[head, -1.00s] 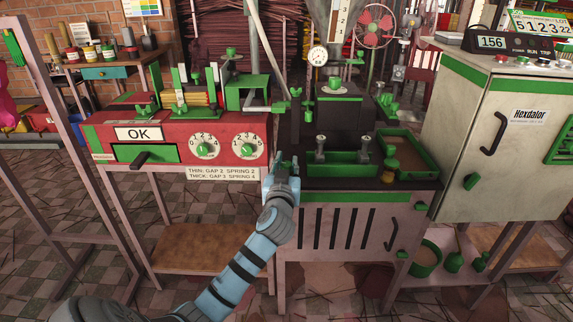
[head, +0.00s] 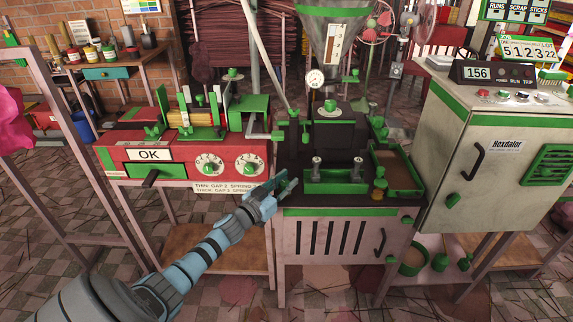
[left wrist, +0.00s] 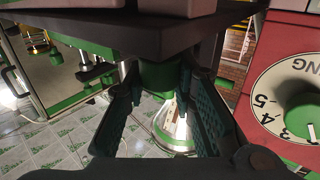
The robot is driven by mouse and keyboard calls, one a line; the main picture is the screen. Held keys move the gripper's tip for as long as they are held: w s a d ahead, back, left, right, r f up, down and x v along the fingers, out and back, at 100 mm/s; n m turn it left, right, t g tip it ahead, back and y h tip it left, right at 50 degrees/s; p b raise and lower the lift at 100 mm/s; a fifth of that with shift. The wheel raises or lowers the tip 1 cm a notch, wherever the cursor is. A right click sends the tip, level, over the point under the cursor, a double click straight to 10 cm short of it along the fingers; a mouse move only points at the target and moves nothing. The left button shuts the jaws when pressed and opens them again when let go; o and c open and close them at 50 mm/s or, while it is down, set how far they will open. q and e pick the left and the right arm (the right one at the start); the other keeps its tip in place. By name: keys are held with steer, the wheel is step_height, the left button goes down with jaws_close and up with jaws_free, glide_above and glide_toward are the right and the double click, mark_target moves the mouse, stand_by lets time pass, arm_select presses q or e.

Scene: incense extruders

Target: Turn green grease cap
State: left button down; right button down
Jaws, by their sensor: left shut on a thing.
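My left gripper (head: 283,186) is at the left side of the dark-topped extruder (head: 295,160), just below its top edge. In the left wrist view, a short green cylinder, which looks like the grease cap (left wrist: 160,76), sits under a dark slab (left wrist: 150,40). The left gripper's fingers (left wrist: 160,88) stand on both sides of the cap and are shut on it. In the head view the cap is hidden by the gripper and the slab edge. My right gripper is in neither current view.
The red control box (head: 180,165) with its OK sign and two dials stands close left of the gripper; a dial (left wrist: 302,112) shows at the right in the wrist view. A green tray (head: 336,187) lies on the extruder top.

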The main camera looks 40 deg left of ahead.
arm_select(q)
steer(key=m+h, duration=0.2)
steer(key=shift+a+h, duration=0.1)
steer(key=shift+h, duration=0.3)
steer(key=m+h+b, duration=0.1)
steer(key=h+b, duration=0.1)
steer(key=m+g+h+b, duration=0.1)
steer(key=h+b, duration=0.1)
steer(key=m+g+h+b, duration=0.1)
steer(key=m+h+b, duration=0.1)
steer(key=shift+s+f+b, duration=0.1)
steer(key=shift+f+b, duration=0.25)
steer(key=shift+f, duration=0.05)
steer(key=shift+r+g, duration=0.1)
steer(key=shift+g, duration=0.2)
steer(key=shift+h, duration=0.3)
arm_select(e)
steer(key=w+d+f, duration=0.2)
steer(key=w+f, duration=0.1)
steer(key=f, duration=0.3)
steer(key=shift+f+t, duration=0.3)
steer(key=shift+f, duration=0.05)
steer(key=shift+d, duration=0.15)
